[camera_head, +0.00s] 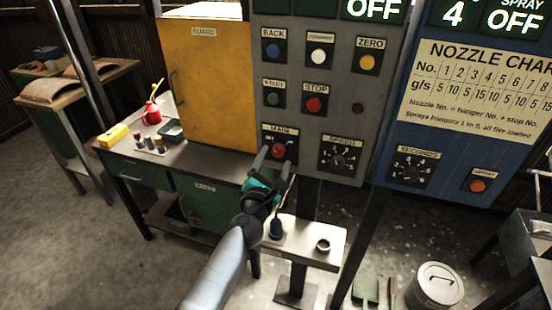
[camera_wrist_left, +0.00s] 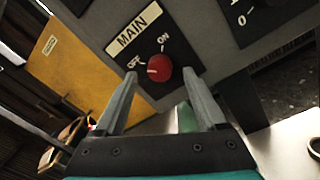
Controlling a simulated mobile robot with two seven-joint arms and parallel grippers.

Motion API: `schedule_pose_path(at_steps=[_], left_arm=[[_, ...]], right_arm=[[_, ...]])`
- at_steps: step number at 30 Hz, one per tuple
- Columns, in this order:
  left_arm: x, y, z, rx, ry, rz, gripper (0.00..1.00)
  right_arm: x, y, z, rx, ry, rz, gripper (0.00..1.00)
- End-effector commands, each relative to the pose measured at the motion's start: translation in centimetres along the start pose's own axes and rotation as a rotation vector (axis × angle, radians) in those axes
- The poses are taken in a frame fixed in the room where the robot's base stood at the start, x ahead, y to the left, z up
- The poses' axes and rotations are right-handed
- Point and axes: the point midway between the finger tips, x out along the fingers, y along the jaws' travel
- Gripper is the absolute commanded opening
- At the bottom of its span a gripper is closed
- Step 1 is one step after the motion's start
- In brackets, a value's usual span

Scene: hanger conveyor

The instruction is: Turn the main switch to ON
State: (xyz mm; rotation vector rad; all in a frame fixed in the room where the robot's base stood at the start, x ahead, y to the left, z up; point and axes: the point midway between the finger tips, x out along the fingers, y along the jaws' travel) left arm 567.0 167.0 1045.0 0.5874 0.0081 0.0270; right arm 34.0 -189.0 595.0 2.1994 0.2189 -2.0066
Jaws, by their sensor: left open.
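The main switch is a red round knob (camera_head: 278,150) under a MAIN label on the grey control panel (camera_head: 345,105). In the left wrist view the knob (camera_wrist_left: 160,68) sits on a black plate marked OFF and ON. Its pale pointer mark faces the OFF side. My left gripper (camera_head: 276,161) is open in front of the switch. In the left wrist view its fingertips (camera_wrist_left: 160,79) stand on either side of the knob, slightly below it in the picture. I cannot tell whether they touch it. My right gripper is not in view.
The SPEED dial (camera_head: 339,158) is right of the switch; the STOP button (camera_head: 314,104) is above. A yellow guard cabinet (camera_head: 205,85) stands left.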

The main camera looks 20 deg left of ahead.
Motion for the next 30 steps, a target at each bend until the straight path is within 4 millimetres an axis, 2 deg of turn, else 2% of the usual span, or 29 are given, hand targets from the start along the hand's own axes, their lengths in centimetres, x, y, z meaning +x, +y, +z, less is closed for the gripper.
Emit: schedule_pose_path(at_steps=[6, 17, 30], left_arm=[[1.7, 0.0, -0.1, 0.002, 0.000, 0.000, 0.73], [2.0, 0.0, 0.0, 0.001, 0.000, 0.000, 0.73], [2.0, 0.0, 0.0, 0.001, 0.000, 0.000, 0.24]], right_arm=[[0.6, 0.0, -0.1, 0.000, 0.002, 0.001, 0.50], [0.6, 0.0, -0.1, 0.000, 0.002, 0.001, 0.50], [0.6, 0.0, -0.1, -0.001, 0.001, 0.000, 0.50]])
